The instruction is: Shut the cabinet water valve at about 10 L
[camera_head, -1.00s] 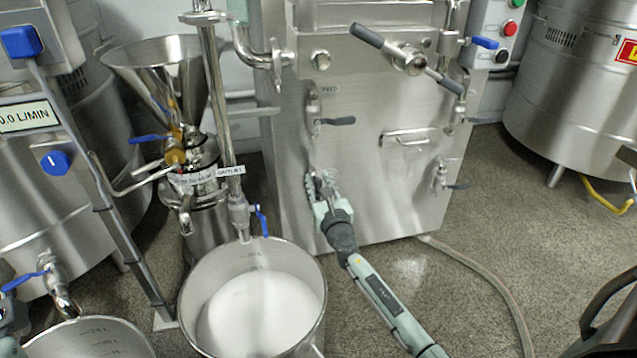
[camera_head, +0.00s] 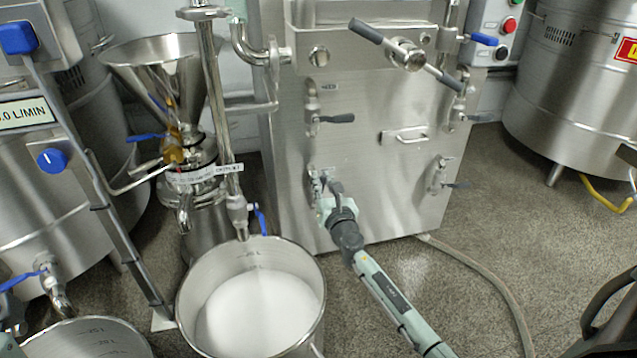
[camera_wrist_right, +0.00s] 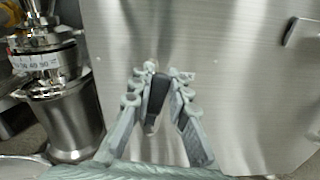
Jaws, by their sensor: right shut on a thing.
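The steel cabinet (camera_head: 370,160) stands at the centre. My right gripper (camera_head: 325,186) is at the small valve (camera_head: 314,178) low on the left of its front. In the right wrist view its two fingers (camera_wrist_right: 160,85) are shut on a black lever handle (camera_wrist_right: 157,92), which hangs down between them. The gripper partly hides the valve body. A steel pot (camera_head: 317,318) of white liquid (camera_head: 260,312) stands in front; I cannot read its level marks. Only a sliver at the far left edge may be my left arm; no left fingers show.
A funnel-topped mill (camera_head: 160,75) and a pipe with a blue-handled tap (camera_head: 238,207) stand behind the pot. A marked bucket (camera_head: 85,335) is at lower left under a blue-levered tank tap (camera_head: 50,280). A hose (camera_head: 490,275) runs across the floor at right.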

